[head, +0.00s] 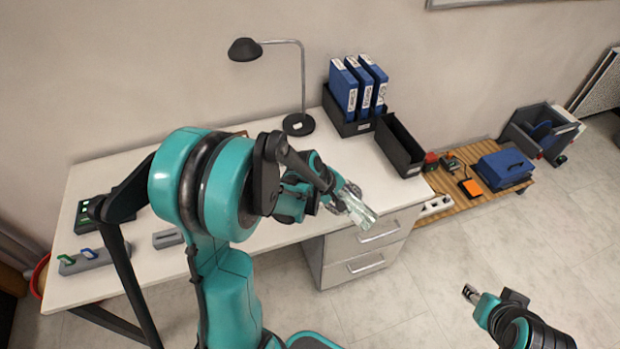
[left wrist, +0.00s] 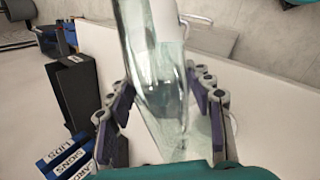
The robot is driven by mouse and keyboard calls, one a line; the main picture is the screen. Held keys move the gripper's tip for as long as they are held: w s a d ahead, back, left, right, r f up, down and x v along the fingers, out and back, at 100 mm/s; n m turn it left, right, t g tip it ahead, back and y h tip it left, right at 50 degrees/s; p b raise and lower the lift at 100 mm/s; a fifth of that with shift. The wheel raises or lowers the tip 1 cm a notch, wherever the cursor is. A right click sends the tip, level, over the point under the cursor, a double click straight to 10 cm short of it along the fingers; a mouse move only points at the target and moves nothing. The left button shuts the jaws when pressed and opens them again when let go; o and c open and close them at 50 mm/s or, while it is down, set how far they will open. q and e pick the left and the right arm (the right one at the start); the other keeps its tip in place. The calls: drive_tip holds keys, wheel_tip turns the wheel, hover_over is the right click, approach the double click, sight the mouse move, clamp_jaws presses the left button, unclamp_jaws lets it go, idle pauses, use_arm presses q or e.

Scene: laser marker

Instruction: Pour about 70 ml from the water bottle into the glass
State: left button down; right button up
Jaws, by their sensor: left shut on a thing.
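My left gripper (head: 340,204) is shut on a clear, tilted vessel, which looks like the water bottle (head: 360,212). It is held above the right front part of the desk, its free end slanting down to the right. In the left wrist view the bottle (left wrist: 152,62) lies between the two fingers, with a white patch on it. A paler clear shape beside it there is too unclear to tell from the bottle. I cannot pick out the glass as a separate thing. My right gripper (head: 470,293) is low at the right, away from the desk, its jaw opening too small to judge.
The white desk (head: 340,160) carries a black lamp (head: 299,124), blue binders (head: 360,86) in a black holder and an empty black bin (head: 400,146). Drawers (head: 362,252) stand under its right end. A wooden pallet (head: 455,206) with tools lies at the right. Open floor is in front.

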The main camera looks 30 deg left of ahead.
use_arm(q)
drive_tip(key=shift+r+h, duration=0.5)
drive_tip(key=shift+r, duration=0.35)
drive_tip(key=shift+d+r, duration=0.1)
drive_tip(key=shift+d, duration=0.15)
drive_tip(key=shift+d, duration=0.2)
drive_tip(key=shift+d+r+h, duration=0.1)
drive_tip(key=shift+r+h, duration=0.05)
drive_tip(key=shift+h, duration=0.15)
idle(1.2)
drive_tip(key=f+y, duration=0.1)
drive_tip(key=f, duration=0.1)
drive_tip(key=f+y, duration=0.1)
drive_tip(key=shift+s+d+f+y+b, duration=0.1)
drive_tip(key=shift+d+f+y+b, duration=0.25)
drive_tip(key=shift+d+y+b, duration=0.05)
drive_tip(key=shift+a+f+m+y, duration=0.1)
drive_tip(key=shift+a+m+y, duration=0.2)
drive_tip(key=shift+y, duration=0.2)
drive_tip(key=shift+f, duration=0.1)
idle(1.2)
